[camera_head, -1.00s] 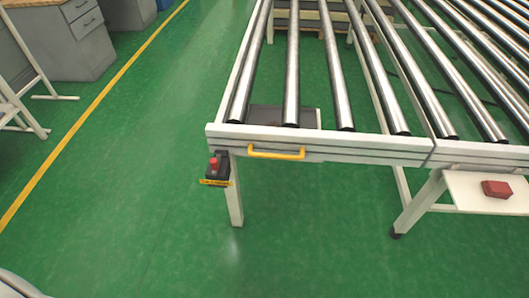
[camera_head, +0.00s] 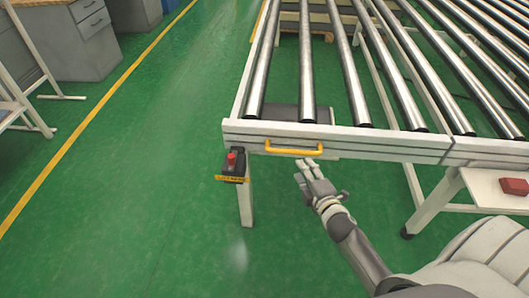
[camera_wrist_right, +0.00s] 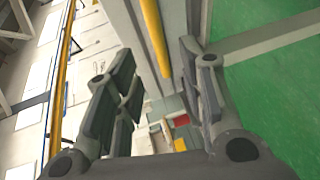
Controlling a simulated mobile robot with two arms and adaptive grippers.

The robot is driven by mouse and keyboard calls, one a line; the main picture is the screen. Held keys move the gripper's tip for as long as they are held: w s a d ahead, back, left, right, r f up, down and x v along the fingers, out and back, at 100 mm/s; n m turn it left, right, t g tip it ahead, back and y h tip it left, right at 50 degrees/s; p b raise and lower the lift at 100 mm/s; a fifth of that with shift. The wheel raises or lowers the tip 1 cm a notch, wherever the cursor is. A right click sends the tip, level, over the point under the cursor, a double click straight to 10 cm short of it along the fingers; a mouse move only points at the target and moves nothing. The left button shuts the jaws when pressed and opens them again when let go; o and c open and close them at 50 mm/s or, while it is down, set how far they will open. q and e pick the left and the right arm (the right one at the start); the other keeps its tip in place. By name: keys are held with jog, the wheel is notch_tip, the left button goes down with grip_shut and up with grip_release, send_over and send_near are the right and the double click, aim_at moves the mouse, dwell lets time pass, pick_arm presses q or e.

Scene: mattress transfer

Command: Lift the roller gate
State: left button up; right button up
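The roller gate is the near end of a roller table with a white front beam (camera_head: 390,145) and long metal rollers. A yellow handle (camera_head: 294,149) is fixed to the front face of the beam. My right gripper (camera_head: 307,168) is just below and in front of the handle, apart from it, with nothing in its fingers. In the right wrist view, the right gripper (camera_wrist_right: 160,85) has its two dark fingers spread, and the yellow handle (camera_wrist_right: 155,40) shows beyond and between them. My left gripper is in neither view.
A black box with a red button (camera_head: 232,162) hangs at the beam's left corner by a white leg. A red object (camera_head: 514,186) lies on a white shelf at right. Grey drawer cabinets (camera_head: 85,40) stand back left. Green floor left of the table is clear.

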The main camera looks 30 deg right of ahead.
aim_at(294, 153)
jog(key=x, duration=1.1)
jog(key=shift+r+b, duration=0.15)
jog(key=shift+b, duration=0.2)
grip_shut()
